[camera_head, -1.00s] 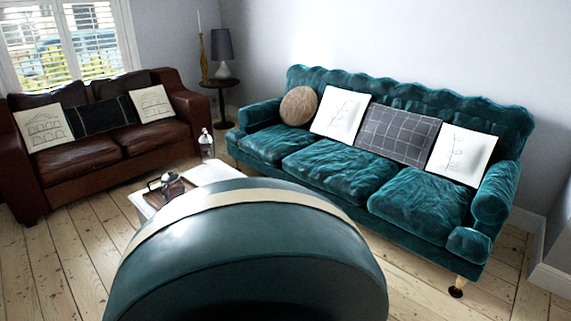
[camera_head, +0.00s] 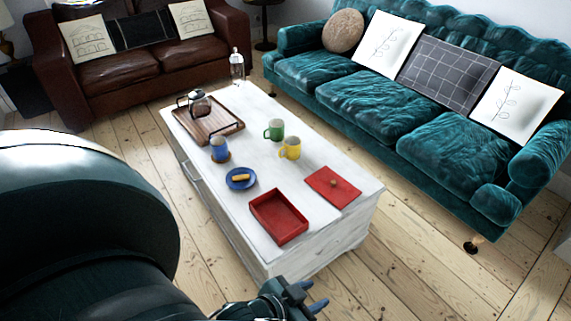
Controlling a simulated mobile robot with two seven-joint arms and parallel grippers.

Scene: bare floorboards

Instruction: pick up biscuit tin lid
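The biscuit tin lid (camera_head: 345,191) is a flat red rectangle with a small knob, lying on the white coffee table's near right part. The open red biscuit tin (camera_head: 279,218) sits just left of it, apart from it, and looks empty. My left gripper (camera_head: 314,294) is at the bottom of the view, in front of the table's near end and nearer to me than the tin and lid. Its two blue fingertips are apart with nothing between them. My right gripper is out of view.
The white table (camera_head: 335,228) also bears a wooden tray (camera_head: 222,124) with a glass pot, a blue mug (camera_head: 219,150), a green mug (camera_head: 274,130), a yellow mug (camera_head: 290,148) and a blue plate (camera_head: 241,178). A teal sofa (camera_head: 350,105) stands behind it. Floorboards right of the table are clear.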

